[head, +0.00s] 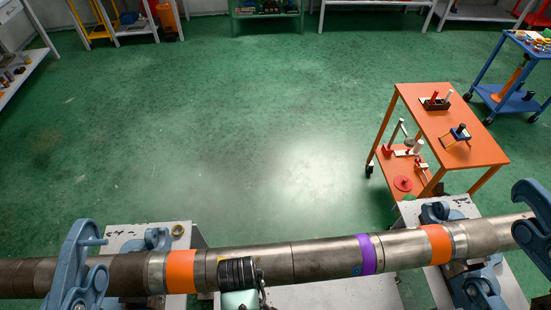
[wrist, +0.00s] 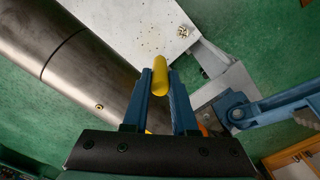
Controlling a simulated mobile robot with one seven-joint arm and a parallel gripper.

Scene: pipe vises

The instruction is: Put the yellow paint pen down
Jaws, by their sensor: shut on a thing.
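In the wrist view, the yellow paint pen (wrist: 160,76) stands out between the two blue fingers of my gripper (wrist: 159,84). My gripper is shut on it. A small bit of yellow also shows lower down between the fingers; the rest of the pen is hidden. Beyond the fingers are the steel pipe (wrist: 75,65) and a white plate (wrist: 135,28). I cannot tell whether the pen touches either. In the head view, the pen and the fingertips cannot be made out.
The long pipe (head: 315,262) crosses the head view, held in blue vises (head: 75,270) on white plates. A brass nut (head: 178,230) lies on the left plate (head: 198,237). An orange cart (head: 470,125) carries tools at the right. The green floor (head: 220,120) beyond is clear.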

